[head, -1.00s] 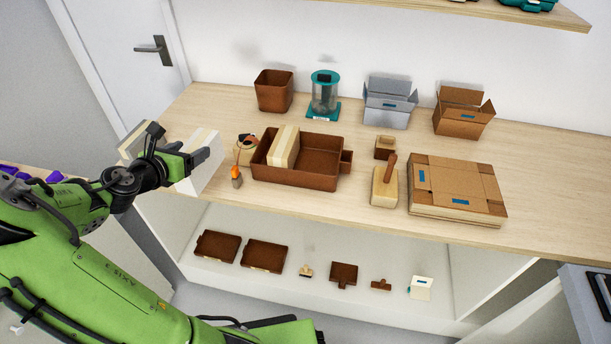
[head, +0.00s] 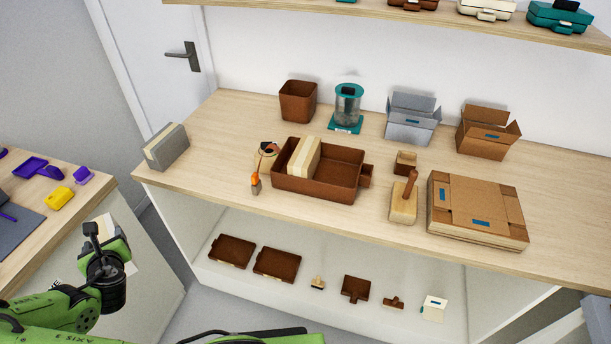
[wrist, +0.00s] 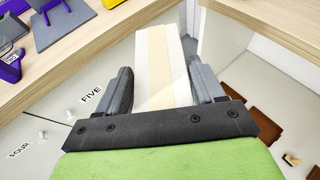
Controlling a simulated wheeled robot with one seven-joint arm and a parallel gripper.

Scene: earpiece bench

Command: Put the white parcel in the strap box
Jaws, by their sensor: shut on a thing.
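The white parcel (wrist: 165,65), a pale block with a cream band down its middle, is between the fingers of my gripper (wrist: 163,88) in the wrist view. The fingers are shut on its two sides. In the head view my gripper (head: 104,245) is at the lower left, off the bench's left end, and mostly hides the parcel. No box is legibly marked as the strap box. A grey open box (head: 411,128) and a brown open box (head: 485,138) stand at the back of the bench, each with a blue label.
A brown tray (head: 340,190) holding a cream block is mid-bench. A grey-and-cream block (head: 166,147) stands at the bench's left end. A flat carton stack (head: 478,212) lies at right. A side table (head: 98,202) with purple and yellow things is at left.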

